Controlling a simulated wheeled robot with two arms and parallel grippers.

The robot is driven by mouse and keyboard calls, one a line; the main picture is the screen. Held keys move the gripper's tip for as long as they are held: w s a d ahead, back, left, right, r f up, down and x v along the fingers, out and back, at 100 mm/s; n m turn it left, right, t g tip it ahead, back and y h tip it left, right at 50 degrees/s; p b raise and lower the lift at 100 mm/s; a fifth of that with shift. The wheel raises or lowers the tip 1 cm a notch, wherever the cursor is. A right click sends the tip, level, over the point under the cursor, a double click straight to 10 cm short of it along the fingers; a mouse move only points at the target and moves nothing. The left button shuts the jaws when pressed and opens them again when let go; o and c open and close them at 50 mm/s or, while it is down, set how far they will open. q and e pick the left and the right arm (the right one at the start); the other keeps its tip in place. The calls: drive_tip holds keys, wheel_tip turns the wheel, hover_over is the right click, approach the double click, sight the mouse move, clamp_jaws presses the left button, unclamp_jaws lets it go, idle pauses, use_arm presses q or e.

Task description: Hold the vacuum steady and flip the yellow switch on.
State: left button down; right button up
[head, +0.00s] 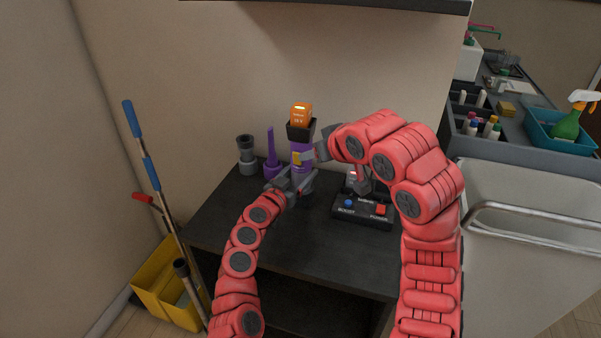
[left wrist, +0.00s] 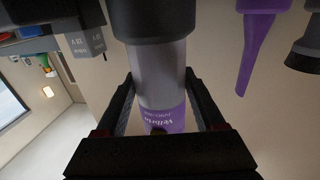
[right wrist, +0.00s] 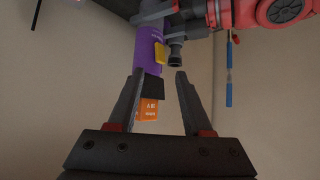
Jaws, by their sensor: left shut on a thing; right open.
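The vacuum is an upright handheld with a purple body (head: 302,148), dark collar and orange battery (head: 302,113) on top. My left gripper (head: 291,184) is shut around its lower body; the left wrist view shows the grey and purple barrel (left wrist: 163,80) between the fingers. The yellow switch (right wrist: 160,53) sits on the purple side in the right wrist view. My right gripper (right wrist: 160,75) is open and empty, its fingertips close to the switch and dark collar. In the head view the right gripper (head: 325,145) is beside the vacuum's right side. Contact with the switch cannot be told.
A purple nozzle (head: 271,158) and a grey attachment (head: 247,160) stand left of the vacuum. A dark control box (head: 362,217) with blue and red buttons sits at the right on the dark table (head: 225,215). A wall is close behind.

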drive_tip(key=shift+w+d+f, duration=0.1)
drive_tip(key=shift+w+f, duration=0.05)
drive_tip(key=shift+f, duration=0.1)
drive_tip(key=c, duration=0.5)
drive_tip(key=f+n, duration=0.1)
drive_tip(key=w+d+f+n+t, duration=0.1)
drive_tip(key=w+f+n+t, duration=0.1)
drive_tip(key=shift+d+f, duration=0.2)
drive_tip(key=shift+d, duration=0.1)
clamp_jaws()
drive_tip(key=s+a+f+n+t+y, duration=0.1)
drive_tip(key=s+f+n+t+y, duration=0.1)
drive_tip(key=s+n, duration=0.3)
drive_tip(key=s+a+f+n+t+y, duration=0.1)
drive_tip(key=s+n+t, duration=0.3)
drive_tip(key=n, duration=0.7)
drive_tip(key=shift+s+a+f+n+y, duration=0.15)
drive_tip(key=shift+s+f+n+y, duration=0.15)
drive_tip(key=shift+s+f+y, duration=0.35)
drive_tip(key=shift+s+r, duration=0.1)
drive_tip(key=shift+s, duration=0.05)
